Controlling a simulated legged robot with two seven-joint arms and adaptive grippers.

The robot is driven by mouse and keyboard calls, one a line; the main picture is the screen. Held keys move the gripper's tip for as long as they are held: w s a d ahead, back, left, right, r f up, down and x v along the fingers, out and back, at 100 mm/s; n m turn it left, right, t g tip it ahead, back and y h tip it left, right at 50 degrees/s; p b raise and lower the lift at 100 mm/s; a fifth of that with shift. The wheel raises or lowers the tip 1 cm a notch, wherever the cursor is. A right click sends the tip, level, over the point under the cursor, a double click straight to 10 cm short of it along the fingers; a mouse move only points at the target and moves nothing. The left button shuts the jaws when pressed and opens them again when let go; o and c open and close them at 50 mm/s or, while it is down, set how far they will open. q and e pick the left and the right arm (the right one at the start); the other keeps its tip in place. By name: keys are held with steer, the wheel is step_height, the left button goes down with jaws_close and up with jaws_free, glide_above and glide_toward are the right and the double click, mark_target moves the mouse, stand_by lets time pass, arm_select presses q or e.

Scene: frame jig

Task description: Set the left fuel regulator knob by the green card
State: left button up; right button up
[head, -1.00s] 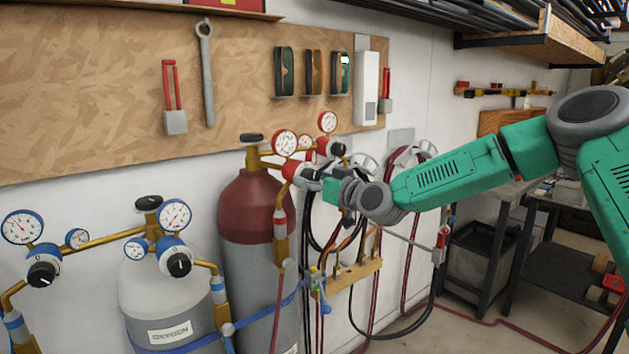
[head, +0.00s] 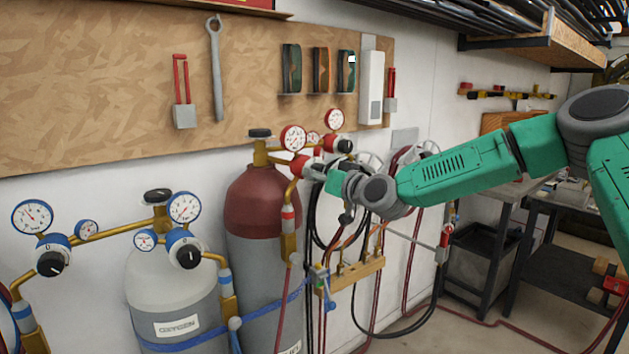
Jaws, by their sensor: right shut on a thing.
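The left fuel regulator (head: 299,166) is a red body with a white gauge (head: 293,138) above it, on the brass pipe over the dark red-topped fuel cylinder (head: 262,203). My right gripper (head: 317,173) reaches in from the right and is shut on this regulator's knob. The gripper hides the knob, so its setting and marks cannot be read. The right fuel regulator (head: 338,145), with a black knob, sits just behind and to the right, apart from the gripper. I cannot make out a green card. My left gripper is not in view.
A grey oxygen cylinder (head: 178,290) with two blue-ringed regulators stands at the left. Hoses and a brass manifold (head: 357,282) hang just below my right gripper. A wooden board (head: 110,90) with a wrench (head: 216,75) is on the wall behind.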

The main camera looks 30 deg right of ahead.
steer(key=m, duration=0.1)
steer(key=m+b, duration=0.1)
steer(key=m, duration=0.1)
steer(key=shift+d+r+b, duration=0.25)
steer(key=shift+r+b, duration=0.05)
steer(key=shift+r, duration=0.05)
steer(key=m+b, duration=0.1)
steer(key=m, duration=0.1)
steer(key=shift+a+m+b, duration=0.1)
steer(key=shift+m+b, duration=0.25)
steer(key=shift+m, duration=0.05)
steer(key=m+b, duration=0.2)
steer(key=m, duration=0.1)
steer(key=shift+m, duration=0.3)
steer(key=m+b, duration=0.3)
steer(key=m, duration=0.2)
steer(key=shift+f+b, duration=0.1)
steer(key=shift+b, duration=0.2)
steer(key=m+b, duration=0.1)
steer(key=m, duration=0.2)
steer(key=shift+m+b, duration=0.3)
steer(key=shift+b, duration=0.1)
steer(key=shift+f+m, duration=0.1)
steer(key=shift+m, duration=0.2)
steer(key=shift+f, duration=0.1)
